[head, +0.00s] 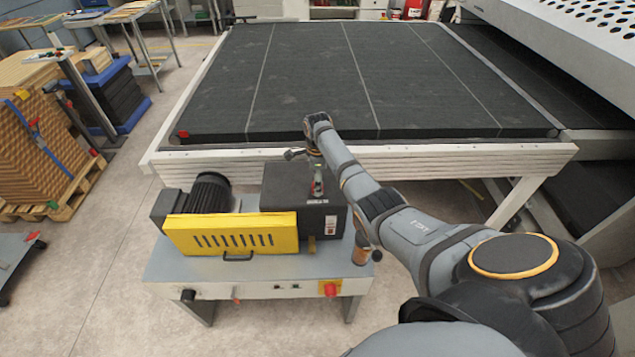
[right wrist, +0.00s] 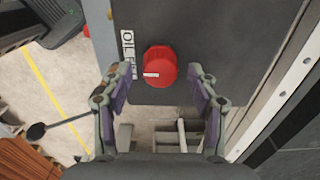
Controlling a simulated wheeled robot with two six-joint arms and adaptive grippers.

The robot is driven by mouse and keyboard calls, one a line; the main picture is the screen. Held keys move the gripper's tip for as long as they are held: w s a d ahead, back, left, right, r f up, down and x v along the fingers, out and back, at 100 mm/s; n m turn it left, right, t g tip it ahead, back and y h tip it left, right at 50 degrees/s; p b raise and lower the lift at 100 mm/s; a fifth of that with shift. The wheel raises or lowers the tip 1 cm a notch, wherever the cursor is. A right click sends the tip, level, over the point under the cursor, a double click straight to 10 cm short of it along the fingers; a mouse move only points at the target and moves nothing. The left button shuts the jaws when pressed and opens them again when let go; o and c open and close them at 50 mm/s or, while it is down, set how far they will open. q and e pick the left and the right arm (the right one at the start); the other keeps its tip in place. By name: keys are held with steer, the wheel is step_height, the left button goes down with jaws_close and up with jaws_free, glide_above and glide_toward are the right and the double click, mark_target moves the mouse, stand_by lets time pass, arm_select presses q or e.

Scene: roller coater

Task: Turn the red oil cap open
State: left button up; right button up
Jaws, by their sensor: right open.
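The red oil cap (right wrist: 160,67) is a round knob with a short white mark on its face. It sits on the dark face of the machine's black box (head: 283,187), beside a white oil label (right wrist: 129,55). My right gripper (right wrist: 157,75) is open, with one finger on each side of the cap in the right wrist view. Gaps show between the fingers and the cap, and I cannot tell how far the fingertips are from the box. In the head view my right arm reaches over the box's right end. My left gripper is not in view.
The machine has a yellow guard (head: 232,235) and a black motor (head: 205,195) on a grey stand (head: 200,268). Behind it is a large dark conveyor bed (head: 310,80) with a white frame. Brown stacked panels (head: 32,140) stand at the left, with clear floor between.

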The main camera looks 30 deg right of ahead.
steer(key=shift+f, duration=0.9)
steer(key=c, duration=1.2)
steer(key=shift+o, duration=0.2)
